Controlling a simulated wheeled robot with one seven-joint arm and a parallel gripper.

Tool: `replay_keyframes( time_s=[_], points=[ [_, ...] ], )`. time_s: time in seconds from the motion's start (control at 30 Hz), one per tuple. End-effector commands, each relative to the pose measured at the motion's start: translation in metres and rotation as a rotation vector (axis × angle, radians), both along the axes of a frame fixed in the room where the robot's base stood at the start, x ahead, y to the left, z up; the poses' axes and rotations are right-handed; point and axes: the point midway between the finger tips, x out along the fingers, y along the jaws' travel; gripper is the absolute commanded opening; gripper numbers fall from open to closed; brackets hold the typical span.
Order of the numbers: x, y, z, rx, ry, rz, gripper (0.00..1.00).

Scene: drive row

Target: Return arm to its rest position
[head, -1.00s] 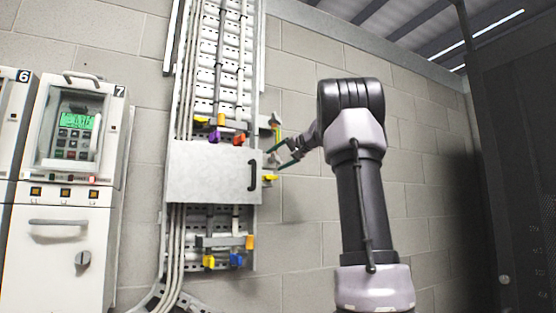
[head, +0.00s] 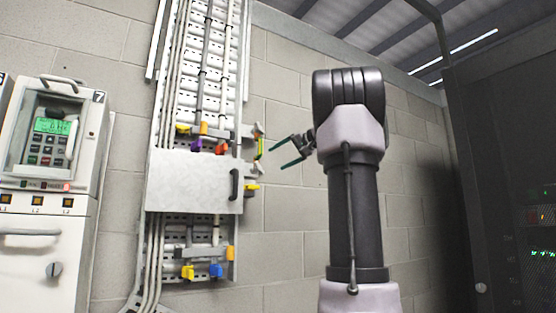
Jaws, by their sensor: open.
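My gripper (head: 277,157) shows in the head view left of my raised arm, with two thin dark green fingers spread apart, pointing left. It is open, and I see nothing between the fingers. It is in front of the block wall, a little right of the colored levers on the panel's right edge, and looks apart from them. My upright arm hides part of the wrist behind the gripper.
A cable panel with a grey cover plate (head: 194,181) and a dark handle (head: 234,184) is on the wall. A yellow-green lever (head: 259,148) sticks out from its right edge. A drive cabinet (head: 50,150) stands left; a dark mesh cabinet (head: 505,150) stands right.

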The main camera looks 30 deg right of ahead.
Motion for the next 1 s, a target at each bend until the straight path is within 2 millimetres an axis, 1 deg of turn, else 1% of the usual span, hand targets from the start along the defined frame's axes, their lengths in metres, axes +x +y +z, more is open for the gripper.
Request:
replay_keyframes(
  time_s=[0.37, 0.47, 0.53, 0.57, 0.67, 0.7, 0.77, 0.8, 0.87, 0.9, 0.97, 1.0],
  points=[
    [0.000, 0.001, 0.000, 0.000, 0.000, 0.000, 0.82],
    [-0.003, 0.008, -0.005, 0.001, 0.014, 0.005, 0.82],
    [-0.010, 0.022, -0.016, 0.005, 0.045, 0.013, 0.82],
    [-0.015, 0.030, -0.022, 0.005, 0.063, 0.016, 0.82],
    [-0.035, 0.064, -0.053, 0.001, 0.145, 0.034, 0.82],
    [-0.046, 0.079, -0.068, -0.006, 0.182, 0.041, 0.82],
    [-0.062, 0.101, -0.091, -0.021, 0.236, 0.051, 0.82],
    [-0.074, 0.115, -0.107, -0.033, 0.271, 0.057, 0.82],
    [-0.092, 0.134, -0.131, -0.058, 0.318, 0.066, 0.82],
    [-0.105, 0.146, -0.147, -0.077, 0.349, 0.072, 0.82],
    [-0.125, 0.163, -0.171, -0.109, 0.391, 0.079, 0.82],
    [-0.138, 0.173, -0.188, -0.133, 0.418, 0.085, 0.82]
  ],
)
